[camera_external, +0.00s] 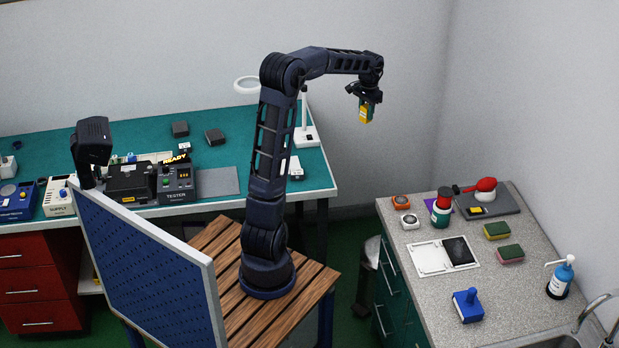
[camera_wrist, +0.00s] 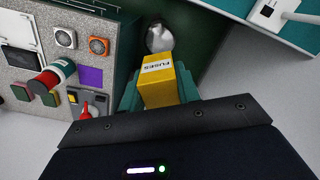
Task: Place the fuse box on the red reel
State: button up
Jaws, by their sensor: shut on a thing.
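The fuse box (camera_wrist: 158,82) is a yellow box with a white label reading FUSES. My gripper (camera_external: 365,99) is shut on it, with green fingers on both sides in the wrist view. In the external view the fuse box (camera_external: 365,115) hangs below the gripper, high above the floor and left of the grey counter. No red thing is plainly a reel.
The grey counter (camera_external: 470,285) also holds a white dial piece (camera_external: 409,221), a red item on a dark plate (camera_external: 485,187), a white tray (camera_external: 428,258), sponges (camera_external: 497,230), a blue block (camera_external: 467,305) and a soap bottle (camera_external: 560,278). The green workbench (camera_external: 255,135) stands left.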

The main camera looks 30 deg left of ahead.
jog(key=d+r+m, duration=0.2)
jog(key=d, duration=0.7)
jog(key=d+r+m, duration=0.1)
jog(key=d+r, duration=0.1)
jog(key=d, duration=0.8)
notch_tip(320, 180, up, 3)
jog(key=m, duration=0.3)
send_over(446, 191)
notch_tip(446, 191, down, 19)
jog(key=shift+s+f, duration=0.1)
jog(key=shift+f, duration=0.15)
jog(key=o, duration=1)
jog(key=shift+c, duration=0.2)
